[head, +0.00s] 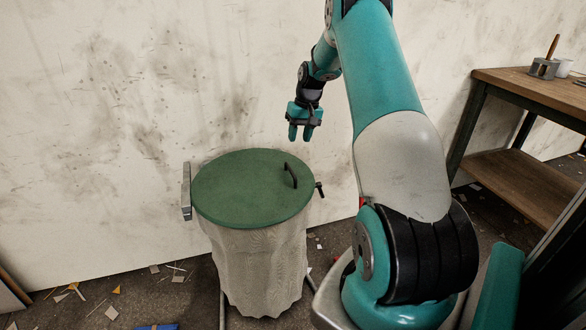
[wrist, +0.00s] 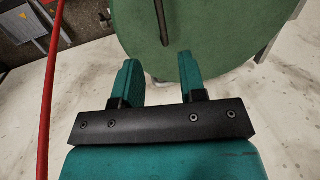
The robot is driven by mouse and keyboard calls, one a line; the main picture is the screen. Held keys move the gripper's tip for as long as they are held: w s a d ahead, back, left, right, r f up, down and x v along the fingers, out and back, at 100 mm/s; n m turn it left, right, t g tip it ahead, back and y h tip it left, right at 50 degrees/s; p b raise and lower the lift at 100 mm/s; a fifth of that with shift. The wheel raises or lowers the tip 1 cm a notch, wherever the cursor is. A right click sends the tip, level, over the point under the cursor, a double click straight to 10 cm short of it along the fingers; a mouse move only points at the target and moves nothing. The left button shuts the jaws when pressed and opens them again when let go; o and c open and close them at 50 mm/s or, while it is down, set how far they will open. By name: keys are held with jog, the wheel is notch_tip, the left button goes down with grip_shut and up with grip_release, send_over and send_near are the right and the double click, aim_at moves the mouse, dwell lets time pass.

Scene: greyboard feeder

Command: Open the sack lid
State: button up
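The sack lid (head: 235,190) is a round green disc lying flat and closed on top of a pale cloth sack (head: 262,268). A black bar handle (head: 291,175) stands on the lid's right part. My gripper (head: 301,134) hangs above the lid's far right edge, apart from the handle, fingers pointing down. In the wrist view my gripper (wrist: 160,72) is open with nothing between its teal fingers. The green lid (wrist: 205,45) and its dark handle (wrist: 161,20) show beyond the fingertips there.
A grey metal bracket (head: 186,191) stands at the lid's left edge, and a small black knob (head: 320,189) sits at its right. A pale wall (head: 120,90) is close behind. A wooden workbench (head: 530,90) stands at the right. Scraps litter the floor. A red tube (wrist: 47,100) runs along the wrist view's left.

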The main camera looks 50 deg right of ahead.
jog(key=f, duration=0.3)
jog(key=a+f, duration=0.1)
jog(key=f, duration=0.3)
jog(key=w+a+f, duration=0.1)
jog(key=f, duration=0.3)
jog(key=shift+w+b, duration=0.1)
jog(key=shift+b, duration=0.2)
grip_shut()
